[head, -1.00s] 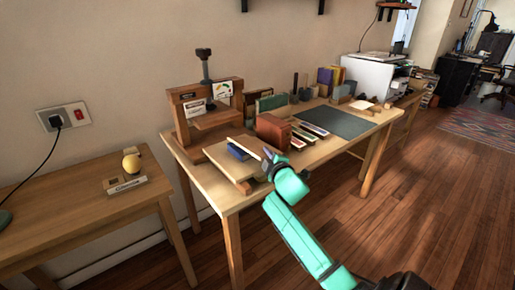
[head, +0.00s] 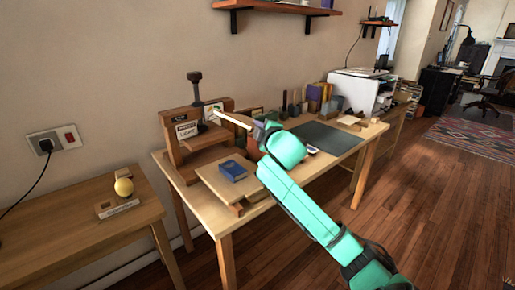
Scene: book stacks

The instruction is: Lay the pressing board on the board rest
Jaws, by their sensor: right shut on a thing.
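My right gripper (head: 257,129) is shut on a thin pale board (head: 232,120), which I take for the pressing board. The board shows nearly edge-on and sticks out to the left of the gripper, raised above the table in front of the wooden press (head: 196,138). The gripper's far side and fingertips are partly hidden by its own wrist. A blue book (head: 233,170) lies flat on a low wooden platform (head: 212,182) at the table's near left. I cannot tell for sure which thing is the board rest. My left gripper is not in view.
Books and small items line the back of the table, partly behind my arm. A dark mat (head: 328,138) lies to the right, mostly bare. A wall shelf (head: 276,8) hangs above.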

